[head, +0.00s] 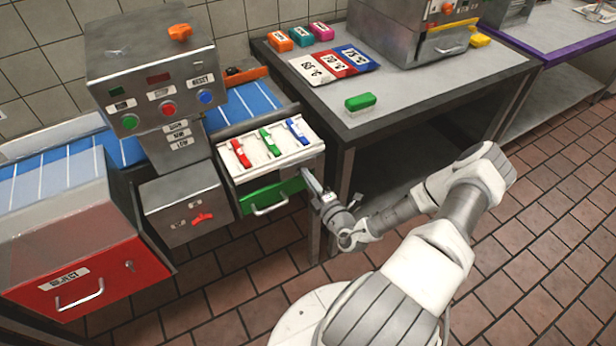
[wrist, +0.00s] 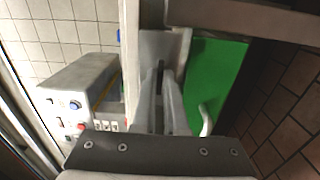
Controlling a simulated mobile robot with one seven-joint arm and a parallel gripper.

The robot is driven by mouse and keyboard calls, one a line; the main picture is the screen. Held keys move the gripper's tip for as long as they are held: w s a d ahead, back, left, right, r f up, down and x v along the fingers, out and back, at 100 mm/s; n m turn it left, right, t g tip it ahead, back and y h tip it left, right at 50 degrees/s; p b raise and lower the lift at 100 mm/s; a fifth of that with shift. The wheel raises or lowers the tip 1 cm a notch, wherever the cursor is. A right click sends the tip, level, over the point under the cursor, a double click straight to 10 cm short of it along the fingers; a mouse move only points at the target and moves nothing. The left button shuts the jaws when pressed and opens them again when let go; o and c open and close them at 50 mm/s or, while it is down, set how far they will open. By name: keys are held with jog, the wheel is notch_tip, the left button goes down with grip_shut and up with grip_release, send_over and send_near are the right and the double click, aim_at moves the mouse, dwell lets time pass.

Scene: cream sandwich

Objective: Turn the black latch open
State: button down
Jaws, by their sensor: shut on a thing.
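The black latch (wrist: 160,72) shows in the wrist view as a narrow dark strip between my fingers, against a light grey plate. My gripper (wrist: 160,92) is shut on it, with one finger on either side. In the head view my gripper (head: 312,183) is at the right side of the machine, beside the green front (head: 284,192) with its pale handle. The latch cannot be made out there. The green panel (wrist: 212,75) fills the area right of my fingers in the wrist view. How far the latch is turned cannot be told.
A white tray (head: 312,152) with red, green and blue pieces sits above the green front. A grey table (head: 405,103) stands close behind my gripper, with a green block (head: 361,102) on it. The red reject bin (head: 95,270) is at left. Tiled floor at right is clear.

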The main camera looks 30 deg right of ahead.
dwell(0.4)
jog(key=c, duration=1)
grip_release()
jog(key=shift+o, duration=0.2)
